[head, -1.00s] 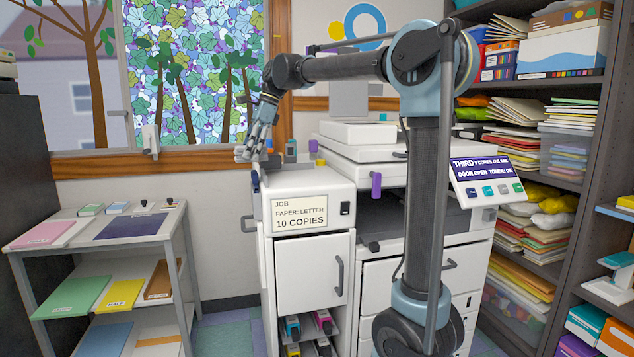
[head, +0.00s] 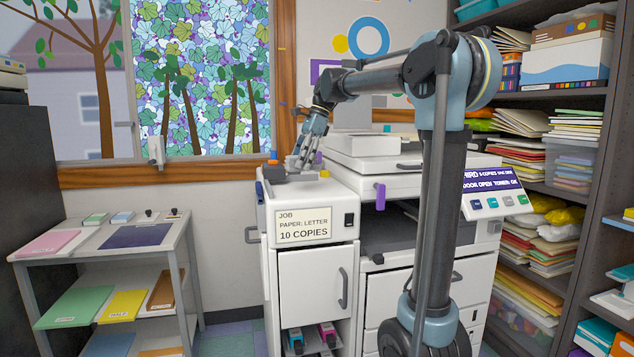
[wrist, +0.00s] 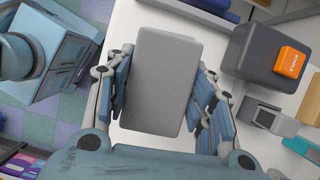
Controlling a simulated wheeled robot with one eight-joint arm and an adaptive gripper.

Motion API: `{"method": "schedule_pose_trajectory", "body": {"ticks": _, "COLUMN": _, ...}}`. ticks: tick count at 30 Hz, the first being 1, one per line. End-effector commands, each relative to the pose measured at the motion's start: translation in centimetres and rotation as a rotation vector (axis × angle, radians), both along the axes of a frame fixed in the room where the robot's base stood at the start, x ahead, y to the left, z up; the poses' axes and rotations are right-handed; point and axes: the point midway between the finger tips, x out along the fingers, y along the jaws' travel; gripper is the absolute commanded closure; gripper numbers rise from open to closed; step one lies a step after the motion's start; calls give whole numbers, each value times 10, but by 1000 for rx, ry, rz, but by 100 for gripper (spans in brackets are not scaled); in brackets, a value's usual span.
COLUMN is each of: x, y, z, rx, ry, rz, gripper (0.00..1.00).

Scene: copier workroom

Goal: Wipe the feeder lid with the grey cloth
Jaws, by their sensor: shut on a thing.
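My gripper (head: 300,160) points down over the white top of the cabinet at the copier's left. In the wrist view its blue fingers (wrist: 160,95) are on both sides of a flat grey block-shaped piece, the grey cloth (wrist: 167,75), and shut on it. In the head view the cloth (head: 303,177) shows small under the fingertips, at or just above the cabinet top; I cannot tell which. The white feeder lid (head: 362,146) is on top of the copier, right of my gripper and apart from it.
A dark grey box (wrist: 268,62) with an orange block (wrist: 293,62) stands close beside my gripper on the cabinet top. The copier's tilted display panel (head: 492,190) is at right. A low shelf table (head: 105,250) stands at left. A full bookcase (head: 560,90) is at far right.

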Motion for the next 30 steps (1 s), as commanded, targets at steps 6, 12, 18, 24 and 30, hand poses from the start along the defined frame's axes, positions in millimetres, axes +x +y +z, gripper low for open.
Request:
{"method": "schedule_pose_trajectory", "body": {"ticks": 6, "x": 13, "y": -43, "z": 0, "rx": 0, "ry": 0, "rz": -3, "gripper": 70}}
{"method": "schedule_pose_trajectory", "body": {"ticks": 12, "x": 15, "y": -53, "z": -21, "rx": 0, "ry": 1, "rz": 1, "gripper": 70}}
{"method": "schedule_pose_trajectory", "body": {"ticks": 18, "x": 15, "y": -52, "z": -33, "rx": 0, "ry": 1, "rz": 1, "gripper": 70}}
{"method": "schedule_pose_trajectory", "body": {"ticks": 24, "x": 15, "y": -52, "z": -53, "rx": 0, "ry": 1, "rz": 1, "gripper": 70}}
{"method": "schedule_pose_trajectory", "body": {"ticks": 30, "x": 16, "y": -55, "z": -67, "rx": 0, "ry": 0, "rz": 2, "gripper": 70}}
